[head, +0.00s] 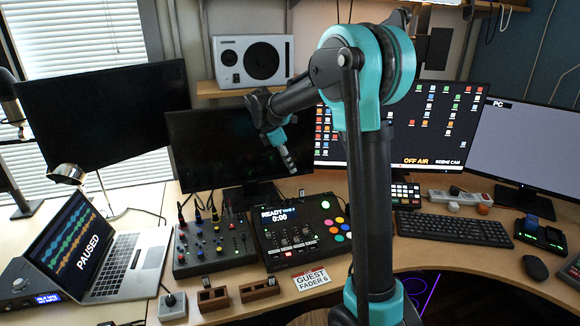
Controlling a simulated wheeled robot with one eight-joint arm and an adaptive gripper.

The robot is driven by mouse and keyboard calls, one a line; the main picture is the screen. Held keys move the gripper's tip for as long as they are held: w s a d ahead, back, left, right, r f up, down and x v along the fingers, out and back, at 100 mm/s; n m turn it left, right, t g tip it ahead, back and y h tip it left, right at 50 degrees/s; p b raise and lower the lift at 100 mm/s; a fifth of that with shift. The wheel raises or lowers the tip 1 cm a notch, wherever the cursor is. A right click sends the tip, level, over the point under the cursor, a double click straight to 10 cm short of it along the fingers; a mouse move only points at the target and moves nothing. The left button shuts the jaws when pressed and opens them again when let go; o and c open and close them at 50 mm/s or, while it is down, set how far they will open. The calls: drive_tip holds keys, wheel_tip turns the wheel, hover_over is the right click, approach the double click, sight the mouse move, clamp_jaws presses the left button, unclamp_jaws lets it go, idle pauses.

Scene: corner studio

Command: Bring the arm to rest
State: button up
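My arm (372,200) rises in the right middle of the head view, with teal joints and dark links. It bends at a high elbow and reaches away to the left. My gripper (286,156) hangs in the air in front of the dark middle monitor, above the back of the black control deck (310,262). Its fingers point down and slightly right and look narrow from here. I cannot tell whether they are apart or together. I see nothing held in it and no contact with the desk.
A mixer (214,246), an open laptop (120,262), a keyboard (453,229) and a mouse (535,267) are on the curved desk (475,262). Several monitors stand behind, including a lit one (440,120). A shelf with a speaker (252,61) is above. A "GUEST FADER 6" card (311,278) is near the front edge.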

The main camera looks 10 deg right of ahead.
drive_tip(key=s+d+f+m+t+y, duration=0.1)
drive_tip(key=s+d+f+m, duration=0.2)
drive_tip(key=s, duration=0.7)
drive_tip(key=s+d+f+m+t+y, duration=0.1)
drive_tip(key=s+d+f+m+y, duration=0.1)
drive_tip(key=s+f+m, duration=0.5)
drive_tip(key=s+d+f+m+t+y, duration=0.1)
drive_tip(key=s+d+f+m, duration=0.3)
drive_tip(key=s+m, duration=0.6)
drive_tip(key=shift+s+f, duration=0.25)
drive_tip(key=shift+s, duration=0.5)
drive_tip(key=shift+s+f, duration=0.25)
drive_tip(key=shift+s, duration=0.5)
drive_tip(key=shift+c, duration=0.4)
